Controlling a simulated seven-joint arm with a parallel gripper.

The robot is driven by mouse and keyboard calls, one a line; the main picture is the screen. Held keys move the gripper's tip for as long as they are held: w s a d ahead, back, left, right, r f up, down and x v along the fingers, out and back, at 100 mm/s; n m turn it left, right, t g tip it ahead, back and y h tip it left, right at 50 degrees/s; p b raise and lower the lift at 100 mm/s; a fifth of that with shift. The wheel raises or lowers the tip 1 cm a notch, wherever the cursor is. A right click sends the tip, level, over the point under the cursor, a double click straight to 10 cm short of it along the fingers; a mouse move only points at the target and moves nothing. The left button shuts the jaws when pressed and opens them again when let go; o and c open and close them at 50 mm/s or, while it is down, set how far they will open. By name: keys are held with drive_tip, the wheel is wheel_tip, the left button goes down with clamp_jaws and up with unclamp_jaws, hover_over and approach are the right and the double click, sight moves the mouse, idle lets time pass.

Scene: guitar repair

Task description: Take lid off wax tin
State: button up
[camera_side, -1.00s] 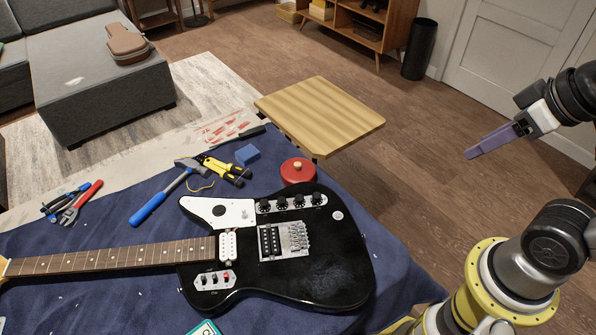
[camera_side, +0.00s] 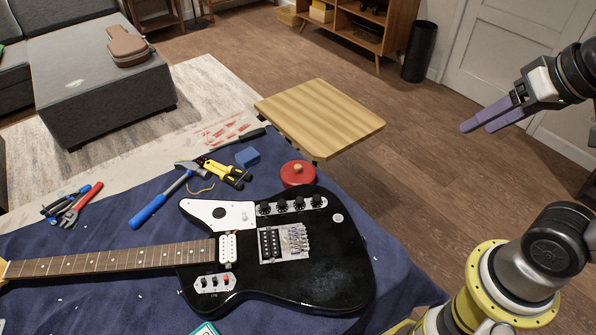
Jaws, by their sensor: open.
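The wax tin (camera_side: 299,179) is a small round red tin on the blue cloth, just behind the guitar body. Its red lid (camera_side: 292,170) is on top, with a light wooden knob (camera_side: 298,167) in the middle. The guitar's edge covers part of the tin's near side. My gripper (camera_side: 475,127) is at the right, raised in the air well to the right of the tin. Its two purple fingers are apart, with nothing between them, and they point left.
A black electric guitar (camera_side: 340,262) fills the front of the cloth-covered table (camera_side: 120,205). A blue block (camera_side: 247,156), yellow-handled pliers (camera_side: 226,173) and a blue-handled hammer (camera_side: 160,200) lie left of the tin. A wooden board (camera_side: 320,115) juts out behind it.

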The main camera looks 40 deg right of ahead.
drive_tip(key=w+r+m, duration=0.4)
drive_tip(key=w, duration=0.2)
drive_tip(key=m+g+h, duration=0.1)
drive_tip(key=m+g, duration=0.4)
drive_tip(key=m, duration=0.3)
hover_over(298, 166)
wheel_tip(298, 166, down, 14)
drive_tip(key=f, duration=0.1)
drive_tip(key=shift+n+g, duration=0.4)
drive_tip(key=shift+n, duration=0.1)
drive_tip(key=f, duration=1.3)
drive_tip(key=shift+s+a+f, duration=0.2)
drive_tip(key=shift+s+a, duration=0.05)
drive_tip(key=shift+a, duration=0.1)
drive_tip(key=shift+w+d+f, duration=0.15)
drive_tip(key=shift+f, duration=1.4)
drive_tip(key=shift+w+d+f, duration=0.1)
drive_tip(key=shift+d+f, duration=0.05)
drive_tip(key=shift+f, duration=1.35)
clamp_jaws()
